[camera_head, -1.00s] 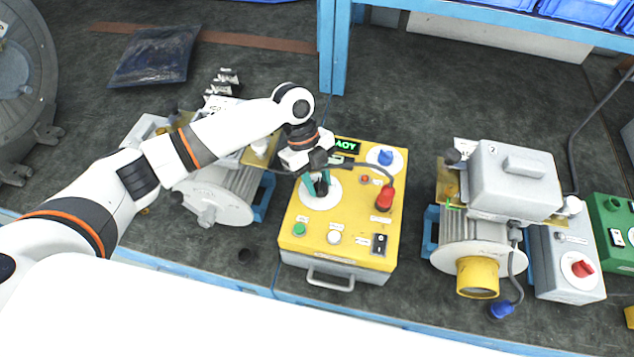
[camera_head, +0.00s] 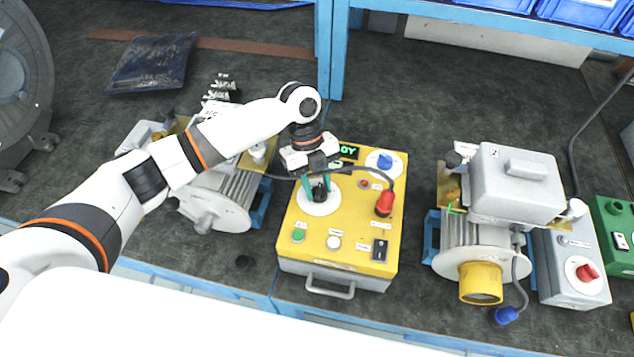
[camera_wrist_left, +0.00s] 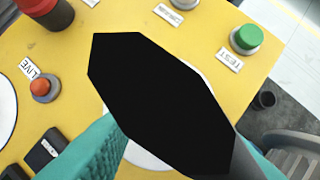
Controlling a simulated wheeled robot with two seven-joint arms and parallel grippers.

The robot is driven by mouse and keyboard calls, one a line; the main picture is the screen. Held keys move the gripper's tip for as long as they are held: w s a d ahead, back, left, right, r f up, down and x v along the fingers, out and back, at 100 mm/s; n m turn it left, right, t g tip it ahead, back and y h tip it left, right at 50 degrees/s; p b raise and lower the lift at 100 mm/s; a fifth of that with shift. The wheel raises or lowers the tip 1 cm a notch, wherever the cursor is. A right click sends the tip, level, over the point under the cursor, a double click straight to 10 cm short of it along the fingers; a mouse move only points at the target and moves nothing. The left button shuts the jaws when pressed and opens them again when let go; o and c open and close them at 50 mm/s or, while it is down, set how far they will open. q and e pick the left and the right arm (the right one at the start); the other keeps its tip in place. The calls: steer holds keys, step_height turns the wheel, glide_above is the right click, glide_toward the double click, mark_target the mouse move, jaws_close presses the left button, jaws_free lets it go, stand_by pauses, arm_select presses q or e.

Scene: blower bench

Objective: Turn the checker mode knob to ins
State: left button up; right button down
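The yellow checker box (camera_head: 360,225) stands on the bench in the middle of the head view. Its black mode knob (camera_head: 320,193) sits on a white round dial (camera_head: 313,206) at the box's left. My left gripper (camera_head: 317,184) points down over the dial, its teal fingers apart on either side of the knob. In the left wrist view the knob (camera_wrist_left: 160,100) is a large black shape lying diagonally between the fingers, with a pale gap beside the left one. The dial's mode labels are hidden or too small to read. My right gripper is not in view.
The checker also bears a red plug with a cable (camera_head: 384,203), a blue knob (camera_head: 385,160), a green button (camera_head: 298,235) and a green-lit display (camera_head: 348,151). Blower motors stand left and right (camera_head: 515,185) of it. A blue shelf post (camera_head: 332,60) rises behind.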

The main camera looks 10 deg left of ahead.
arm_select(q)
steer(key=o, duration=0.4)
steer(key=b+v, duration=0.3)
steer(key=v, duration=0.9)
steer(key=shift+s+d, duration=0.1)
steer(key=shift+s, duration=0.05)
